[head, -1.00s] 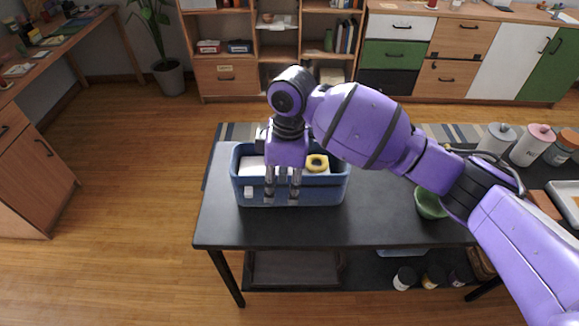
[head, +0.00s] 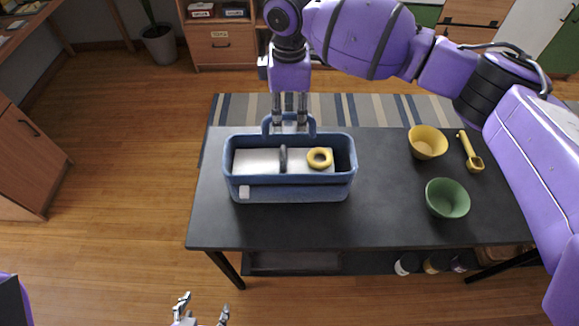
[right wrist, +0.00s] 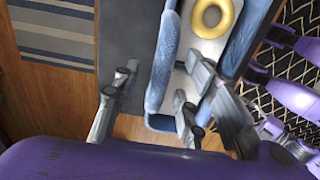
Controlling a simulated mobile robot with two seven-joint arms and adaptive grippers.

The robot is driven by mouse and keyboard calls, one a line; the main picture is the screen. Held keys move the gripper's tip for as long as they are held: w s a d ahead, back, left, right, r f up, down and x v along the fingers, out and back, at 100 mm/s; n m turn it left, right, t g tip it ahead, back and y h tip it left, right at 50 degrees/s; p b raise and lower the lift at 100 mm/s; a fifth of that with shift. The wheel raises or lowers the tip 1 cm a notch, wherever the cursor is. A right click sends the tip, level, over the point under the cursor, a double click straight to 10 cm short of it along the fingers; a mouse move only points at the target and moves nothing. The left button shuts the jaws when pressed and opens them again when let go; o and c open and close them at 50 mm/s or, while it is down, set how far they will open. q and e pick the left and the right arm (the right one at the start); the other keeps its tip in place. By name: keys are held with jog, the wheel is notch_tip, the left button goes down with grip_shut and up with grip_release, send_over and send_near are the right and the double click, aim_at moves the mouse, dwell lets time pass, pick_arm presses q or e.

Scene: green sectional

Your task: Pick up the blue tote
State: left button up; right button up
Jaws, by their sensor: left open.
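My left gripper (head: 201,308) is open and empty at the bottom of the head view, short of the table.
A yellow bowl (head: 428,142), a green bowl (head: 447,198) and a yellow scoop (head: 470,152) sit on the right of the dark table (head: 390,215). The tabletop between tote and bowls is clear. A striped rug (head: 370,108) lies behind.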

jog(key=shift+f, duration=0.6)
pick_arm(q)
jog(key=shift+w+r, duration=0.25)
jog(key=shift+w, duration=0.15)
pick_arm(e)
jog(key=c, duration=0.8)
jog(key=shift+a+r, duration=0.1)
grip_shut()
pick_arm(q)
jog(key=shift+s+f, duration=0.4)
jog(key=shift+s, duration=0.25)
jog(key=shift+w, duration=0.15)
pick_arm(e)
jog(key=shift+r, duration=0.1)
